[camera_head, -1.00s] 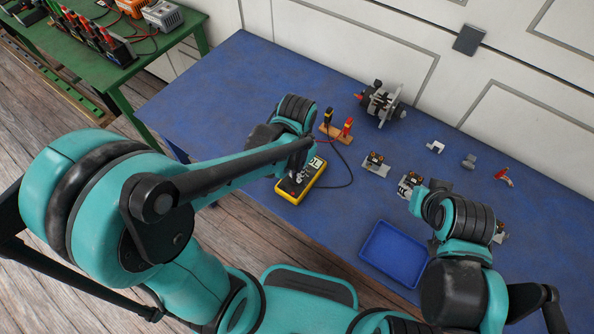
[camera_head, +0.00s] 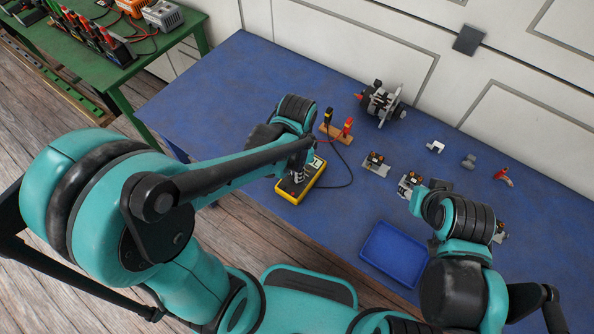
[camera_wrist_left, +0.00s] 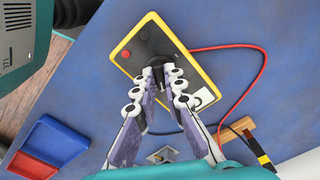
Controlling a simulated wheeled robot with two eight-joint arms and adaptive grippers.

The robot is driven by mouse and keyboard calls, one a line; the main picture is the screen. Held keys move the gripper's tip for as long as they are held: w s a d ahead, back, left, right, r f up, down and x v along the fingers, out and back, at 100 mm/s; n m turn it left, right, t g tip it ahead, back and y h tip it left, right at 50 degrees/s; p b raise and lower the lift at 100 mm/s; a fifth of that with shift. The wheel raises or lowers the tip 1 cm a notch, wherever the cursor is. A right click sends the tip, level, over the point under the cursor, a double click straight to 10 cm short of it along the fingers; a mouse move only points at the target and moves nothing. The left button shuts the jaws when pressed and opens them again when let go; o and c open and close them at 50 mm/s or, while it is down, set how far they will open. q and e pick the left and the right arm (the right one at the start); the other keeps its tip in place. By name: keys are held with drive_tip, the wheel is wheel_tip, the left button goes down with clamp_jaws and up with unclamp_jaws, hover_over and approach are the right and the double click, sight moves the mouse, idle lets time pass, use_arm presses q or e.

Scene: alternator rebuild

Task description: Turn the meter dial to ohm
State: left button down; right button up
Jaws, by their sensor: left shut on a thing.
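The yellow-edged meter (camera_head: 293,195) lies on the blue table under my left gripper (camera_head: 299,175). In the left wrist view the meter (camera_wrist_left: 122,52) shows a dark face with a red spot at one end and a white display patch at the other. My left gripper (camera_wrist_left: 160,72) is shut on the dark dial (camera_wrist_left: 164,62) in the middle of the face. The fingers hide much of the dial, and I cannot read its setting. My right gripper is near the small parts at the right, mostly hidden by its arm (camera_head: 465,215).
A wooden block with red and black probes (camera_head: 338,134) stands behind the meter, with a cable looping beside it. An alternator (camera_head: 380,103) lies at the back. A blue tray (camera_head: 394,254) sits to the right. Small parts (camera_head: 376,164) lie near the right arm.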

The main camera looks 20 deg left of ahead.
sight(293, 176)
use_arm(q)
drive_tip(key=c, duration=1.6)
unclamp_jaws()
drive_tip(key=shift+r, duration=0.1)
wheel_tip(293, 176, up, 12)
drive_tip(key=s+a+f+n+t+b, duration=0.2)
drive_tip(key=a+n+t, duration=0.4)
drive_tip(key=n, duration=0.4)
drive_tip(key=shift+s+a+f+t, duration=0.3)
drive_tip(key=shift+s+f+t, duration=0.35)
drive_tip(key=shift+s, duration=0.35)
